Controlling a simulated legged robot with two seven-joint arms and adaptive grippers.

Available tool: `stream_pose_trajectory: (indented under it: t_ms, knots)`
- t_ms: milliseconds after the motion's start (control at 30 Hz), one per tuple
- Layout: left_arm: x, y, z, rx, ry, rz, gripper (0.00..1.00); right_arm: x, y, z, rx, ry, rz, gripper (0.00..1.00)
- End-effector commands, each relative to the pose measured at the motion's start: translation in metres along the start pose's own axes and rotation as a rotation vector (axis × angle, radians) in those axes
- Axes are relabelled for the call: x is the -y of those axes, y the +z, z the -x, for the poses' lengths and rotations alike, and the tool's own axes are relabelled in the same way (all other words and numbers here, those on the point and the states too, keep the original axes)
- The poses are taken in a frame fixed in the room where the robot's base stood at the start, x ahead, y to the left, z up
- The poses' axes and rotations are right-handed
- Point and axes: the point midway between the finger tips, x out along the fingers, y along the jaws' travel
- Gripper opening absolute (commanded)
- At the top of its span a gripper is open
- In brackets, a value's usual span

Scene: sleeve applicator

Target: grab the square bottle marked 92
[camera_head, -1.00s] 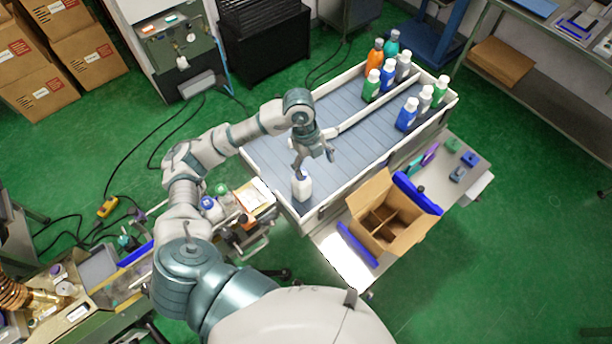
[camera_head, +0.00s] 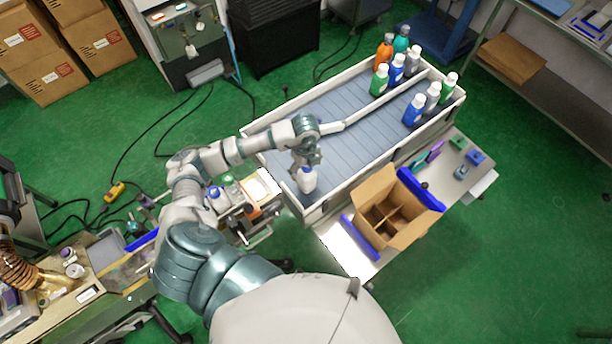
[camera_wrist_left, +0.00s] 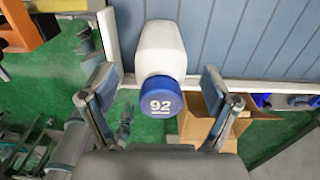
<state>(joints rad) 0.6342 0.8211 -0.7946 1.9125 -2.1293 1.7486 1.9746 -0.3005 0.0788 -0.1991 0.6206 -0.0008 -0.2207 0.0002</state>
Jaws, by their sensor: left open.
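The square bottle marked 92 (camera_wrist_left: 160,60) has a white body and a blue cap with a white 92, seen in the left wrist view. In the head view the bottle (camera_head: 307,181) stands at the near left end of the conveyor tray (camera_head: 350,149). My left gripper (camera_wrist_left: 160,92) is open, with one finger on each side of the bottle's cap in the left wrist view. I cannot tell whether the fingers touch it. My right gripper is not in view.
Several coloured bottles (camera_head: 414,109) stand at the far right end of the tray. A white guide rail (camera_head: 370,107) runs along the tray. An open cardboard box with dividers (camera_head: 391,211) stands on the side table at the near right.

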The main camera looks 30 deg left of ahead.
Motion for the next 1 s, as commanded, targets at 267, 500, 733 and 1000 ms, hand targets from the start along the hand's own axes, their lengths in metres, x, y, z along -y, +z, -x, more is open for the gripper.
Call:
stream_pose_trajectory:
  t_ms: [267, 500, 733, 1000]
  knots:
    - [0.000, -0.003, -0.036, 0.001, 0.003, -0.001, 0.87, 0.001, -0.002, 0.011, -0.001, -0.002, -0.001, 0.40]
    - [0.000, -0.002, -0.039, 0.000, 0.001, -0.001, 0.87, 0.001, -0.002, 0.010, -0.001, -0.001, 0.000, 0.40]
    - [0.000, -0.002, -0.039, 0.000, 0.001, -0.001, 0.32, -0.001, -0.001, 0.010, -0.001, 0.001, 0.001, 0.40]
    - [0.000, -0.001, -0.039, 0.000, 0.001, 0.000, 0.07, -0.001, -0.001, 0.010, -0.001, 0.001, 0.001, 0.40]
